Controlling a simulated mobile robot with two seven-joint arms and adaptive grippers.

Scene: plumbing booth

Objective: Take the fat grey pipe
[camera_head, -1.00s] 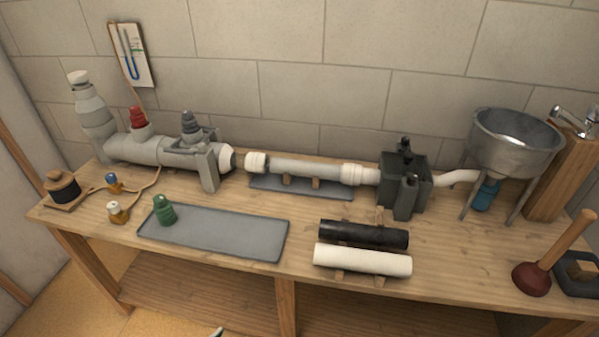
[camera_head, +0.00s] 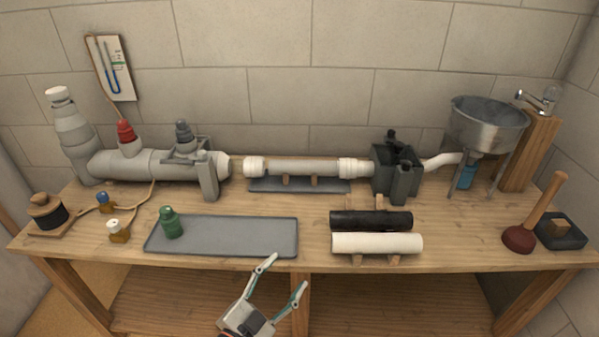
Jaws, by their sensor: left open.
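A grey pipe (camera_head: 305,167) lies level at the back middle of the bench, between two white collars, with wooden blocks under it. A thicker light-grey pipe assembly (camera_head: 140,165) stands at the back left, with a red cap and a grey cap on top and a grey clamp near its right end. I cannot tell for sure which is the fat grey pipe. My left gripper (camera_head: 286,275) is open and empty, low in front of the bench's front edge, well apart from both pipes. My right gripper is out of view.
A dark box (camera_head: 396,170), steel basin (camera_head: 487,125) and plunger (camera_head: 522,238) stand further right.

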